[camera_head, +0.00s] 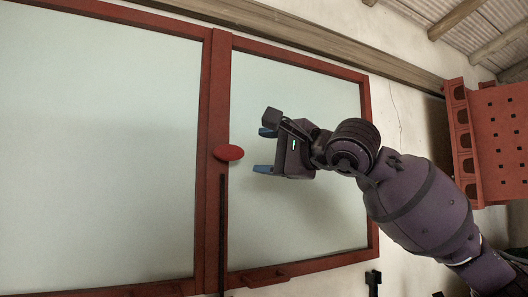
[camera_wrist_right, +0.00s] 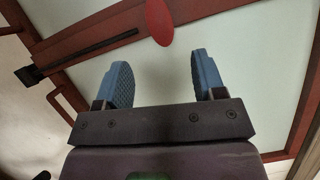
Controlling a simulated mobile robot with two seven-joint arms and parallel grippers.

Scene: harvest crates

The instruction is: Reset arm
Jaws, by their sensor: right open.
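My right gripper (camera_head: 264,151) is raised in front of a red-framed door or window with pale panes (camera_head: 290,105). Its two blue fingers are apart with nothing between them. A red oval knob (camera_head: 229,153) sits on the frame just left of the fingertips in the head view. In the right wrist view the open fingers of my right gripper (camera_wrist_right: 160,82) point toward the frame, and the red oval (camera_wrist_right: 159,22) shows beyond them, apart from both. My left gripper is in neither view.
A dark vertical bar (camera_head: 223,235) runs down the frame below the knob. A red handle (camera_head: 265,276) is on the lower frame. A red perforated crate-like piece (camera_head: 497,140) stands at the right. Wooden beams (camera_head: 455,18) cross the ceiling.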

